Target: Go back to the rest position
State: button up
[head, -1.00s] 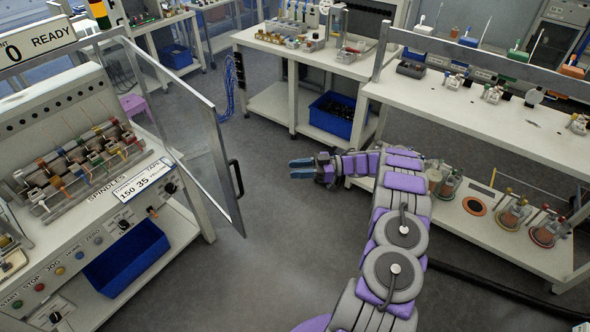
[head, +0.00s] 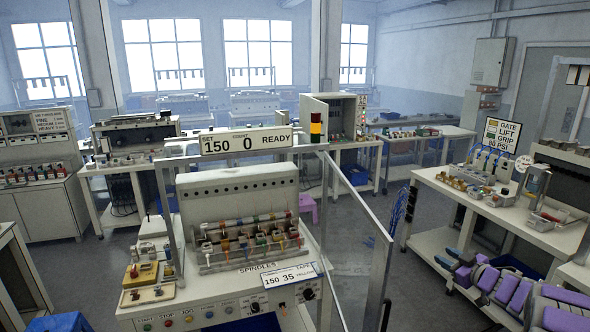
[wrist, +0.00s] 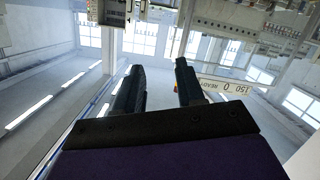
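My gripper (wrist: 158,82) shows in the wrist view with its two dark fingers apart and nothing between them. In the head view my gripper (head: 447,263) is at the lower right, with blue fingertips, beside the right-hand workbench. My purple and grey arm runs from it to the lower right corner. The wrist view is upside down, with windows and ceiling lights beyond the fingers. The machine's READY sign (wrist: 222,87) appears there inverted, to the right of the fingers.
A spindle machine (head: 245,220) with an open clear door (head: 355,235) stands in front. A right workbench (head: 480,215) holds small parts and trays. Other benches and a purple stool (head: 308,203) stand behind. Grey floor is open between the door and the right workbench.

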notch_tip(320, 180, up, 7)
jog(key=s+a+m+h+b, duration=0.1)
jog(key=m+h, duration=0.3)
jog(key=h, duration=0.3)
jog(key=s+a+r+m+g+h, duration=0.1)
jog(key=s+a+m+g+h, duration=0.2)
jog(key=s, duration=0.4)
jog(key=s+a+f+g+y+b, duration=0.1)
jog(key=s+a+f+g, duration=0.3)
jog(key=s+a, duration=0.5)
jog(key=s+a+f+g+y+b, duration=0.1)
jog(key=s+a+g, duration=0.4)
jog(key=s, duration=1.7)
jog(key=s+a+f+g+y+b, duration=0.1)
jog(key=s+a+f+g+y, duration=0.2)
jog(key=s+a, duration=1.1)
notch_tip(320, 180, down, 4)
jog(key=shift+s+a+r+g, duration=0.15)
jog(key=shift+s+a+g, duration=0.1)
jog(key=shift+s+g, duration=0.65)
